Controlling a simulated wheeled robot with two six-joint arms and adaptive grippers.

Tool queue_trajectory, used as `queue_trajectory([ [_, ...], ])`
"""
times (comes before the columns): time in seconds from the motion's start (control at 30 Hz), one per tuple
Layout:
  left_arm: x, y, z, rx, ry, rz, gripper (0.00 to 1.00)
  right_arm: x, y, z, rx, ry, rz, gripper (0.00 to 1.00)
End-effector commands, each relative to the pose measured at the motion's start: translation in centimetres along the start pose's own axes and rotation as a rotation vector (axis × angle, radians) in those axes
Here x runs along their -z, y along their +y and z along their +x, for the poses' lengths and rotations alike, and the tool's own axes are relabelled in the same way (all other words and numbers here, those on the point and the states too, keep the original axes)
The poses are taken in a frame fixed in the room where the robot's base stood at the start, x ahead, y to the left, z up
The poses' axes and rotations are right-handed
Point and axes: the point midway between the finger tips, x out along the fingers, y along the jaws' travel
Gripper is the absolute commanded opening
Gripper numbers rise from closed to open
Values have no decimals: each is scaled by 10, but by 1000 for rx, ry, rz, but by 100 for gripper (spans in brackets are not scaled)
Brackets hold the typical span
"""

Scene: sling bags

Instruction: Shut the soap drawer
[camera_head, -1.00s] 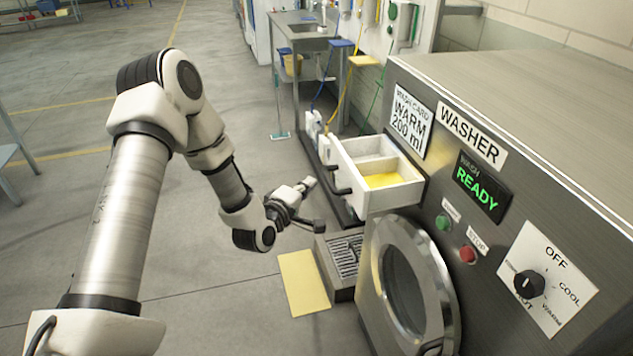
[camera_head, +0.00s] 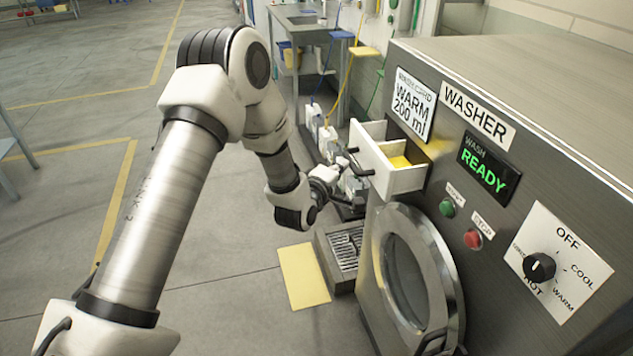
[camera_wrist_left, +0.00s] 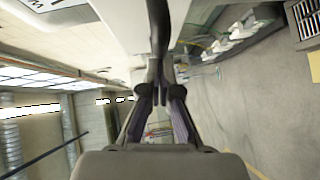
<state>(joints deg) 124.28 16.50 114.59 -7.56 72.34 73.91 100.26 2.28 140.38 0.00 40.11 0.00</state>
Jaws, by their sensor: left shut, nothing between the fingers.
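The soap drawer (camera_head: 400,181) is white and stands partly out of the left part of the washer's front, with yellow inside one compartment. A dark bar handle (camera_head: 361,158) is on its front. My left gripper (camera_head: 354,180) is shut and empty, at the drawer's front by the handle; the arm partly hides it. In the left wrist view the shut fingers (camera_wrist_left: 161,98) point at the dark handle (camera_wrist_left: 158,35). I cannot tell whether they touch it. My right gripper is not in view.
The steel washer (camera_head: 480,115) fills the right side, with a round door (camera_head: 410,275), green button (camera_head: 447,207), red button (camera_head: 473,239) and dial (camera_head: 539,267). A floor grate (camera_head: 343,250) and yellow floor patch (camera_head: 303,277) lie below. Open floor is at left.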

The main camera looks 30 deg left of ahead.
Motion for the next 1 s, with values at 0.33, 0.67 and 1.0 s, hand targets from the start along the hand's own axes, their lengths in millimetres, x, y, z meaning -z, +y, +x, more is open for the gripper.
queue_trajectory([
  [0.33, -54, 12, 53, -3, -2, 1, 0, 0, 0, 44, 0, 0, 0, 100],
  [0.67, -66, 19, 66, -1, -2, 1, 0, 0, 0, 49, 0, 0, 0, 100],
  [1.0, -65, 21, 66, -4, -3, 1, 0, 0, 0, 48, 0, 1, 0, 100],
])
